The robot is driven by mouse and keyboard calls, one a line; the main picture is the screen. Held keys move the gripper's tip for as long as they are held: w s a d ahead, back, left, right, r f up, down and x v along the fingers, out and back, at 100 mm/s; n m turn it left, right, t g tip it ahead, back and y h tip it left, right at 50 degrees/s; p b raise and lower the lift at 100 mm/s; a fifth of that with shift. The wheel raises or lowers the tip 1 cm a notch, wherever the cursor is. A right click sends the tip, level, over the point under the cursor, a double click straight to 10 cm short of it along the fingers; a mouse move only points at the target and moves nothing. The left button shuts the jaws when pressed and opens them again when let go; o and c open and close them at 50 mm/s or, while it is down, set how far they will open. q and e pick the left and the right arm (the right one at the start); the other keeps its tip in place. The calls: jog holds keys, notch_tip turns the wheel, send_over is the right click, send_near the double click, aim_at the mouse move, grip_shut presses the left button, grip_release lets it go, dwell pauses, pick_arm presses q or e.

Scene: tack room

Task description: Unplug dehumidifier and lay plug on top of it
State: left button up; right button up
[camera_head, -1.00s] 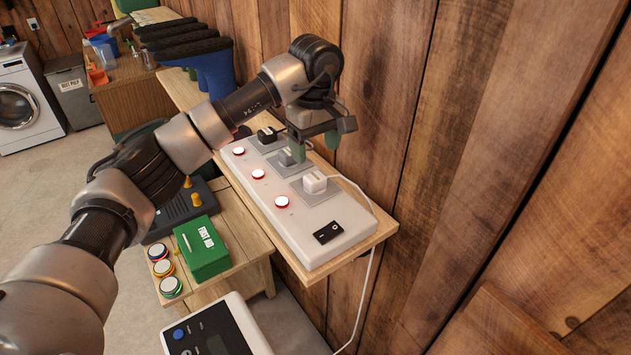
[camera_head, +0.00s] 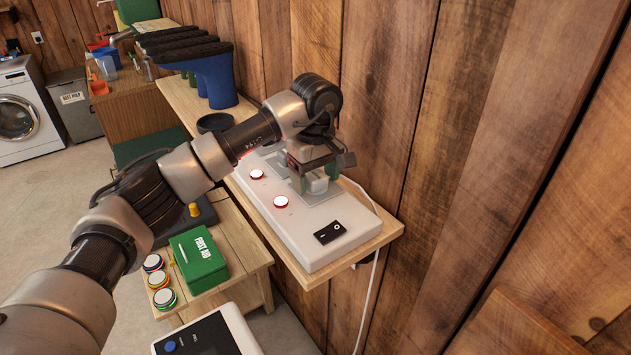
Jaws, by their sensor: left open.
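A long white power strip (camera_head: 303,237) lies on a wooden wall shelf. A white plug (camera_head: 318,186) sits in its nearest socket, partly hidden by my gripper. Its white cord (camera_head: 376,262) runs along the wall and hangs down over the shelf edge. My left gripper (camera_head: 318,174) is open at the white plug, its fingers on either side of it; I cannot tell whether they touch it. A white appliance with a dark panel and blue button (camera_head: 208,338), seemingly the dehumidifier, is cut off at the bottom edge. My right gripper is out of view.
A green first aid box (camera_head: 199,258) and several round coloured tins (camera_head: 158,279) stand on a low wooden table. Dark boots (camera_head: 214,78) and a black bowl (camera_head: 214,122) stand farther along the shelf. The plank wall closes off the right.

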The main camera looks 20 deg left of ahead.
aim_at(315, 175)
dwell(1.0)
pick_arm(q)
jog(key=c, duration=1.2)
jog(key=shift+r, duration=0.15)
jog(key=shift+r+p, duration=1.45)
jog(key=shift+r, duration=1.45)
